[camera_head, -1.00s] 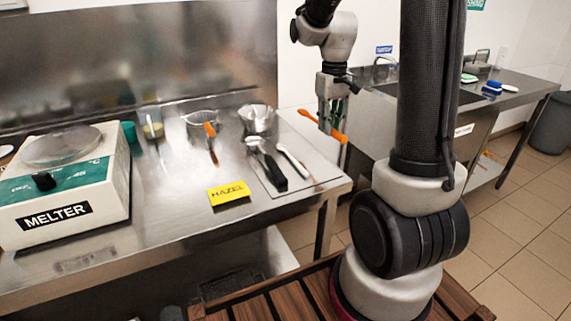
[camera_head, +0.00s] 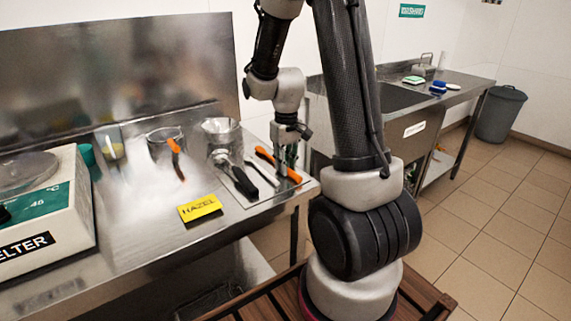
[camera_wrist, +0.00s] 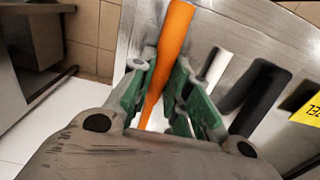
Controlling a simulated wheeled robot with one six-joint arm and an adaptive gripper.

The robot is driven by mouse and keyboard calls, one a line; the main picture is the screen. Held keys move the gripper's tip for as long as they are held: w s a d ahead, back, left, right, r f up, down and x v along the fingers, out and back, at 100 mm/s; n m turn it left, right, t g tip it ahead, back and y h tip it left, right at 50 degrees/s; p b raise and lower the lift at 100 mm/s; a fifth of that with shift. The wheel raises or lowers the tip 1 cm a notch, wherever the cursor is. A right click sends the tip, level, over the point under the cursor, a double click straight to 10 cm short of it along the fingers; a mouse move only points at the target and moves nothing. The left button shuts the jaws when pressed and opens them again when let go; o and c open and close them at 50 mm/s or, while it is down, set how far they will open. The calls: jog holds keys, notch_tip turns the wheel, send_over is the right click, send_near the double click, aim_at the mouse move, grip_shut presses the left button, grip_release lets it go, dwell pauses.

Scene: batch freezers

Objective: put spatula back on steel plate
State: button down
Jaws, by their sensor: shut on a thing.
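The orange spatula (camera_head: 279,165) is at the right end of the steel plate (camera_head: 233,195), low over it or touching it; I cannot tell which. My gripper (camera_head: 289,160) is shut on the spatula and points down. In the wrist view the orange spatula (camera_wrist: 168,48) runs between the green fingers of my gripper (camera_wrist: 160,100). A tool with a black handle (camera_head: 238,180) and a slim tool with a pale and dark handle (camera_head: 262,172) lie on the plate to the left of the spatula.
A metal cup (camera_head: 222,135) stands behind the tools. A glass jug (camera_head: 164,142) with another orange-handled tool stands further left. A yellow HAZEL sign (camera_head: 200,208) is in front, and the white melter (camera_head: 45,205) is at far left. A sink counter (camera_head: 400,100) stands at the right.

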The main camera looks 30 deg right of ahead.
jog(key=c, duration=1.4)
grip_release()
jog(key=shift+o, duration=0.2)
jog(key=shift+r, duration=0.25)
notch_tip(320, 180, up, 13)
jog(key=s+a+r+t, duration=0.2)
jog(key=s+r, duration=0.1)
jog(key=s, duration=0.6)
jog(key=s+a+r+t, duration=0.2)
jog(key=s+a+r, duration=0.1)
jog(key=s, duration=0.6)
jog(key=shift+s+r, duration=0.4)
jog(key=shift+r, duration=0.1)
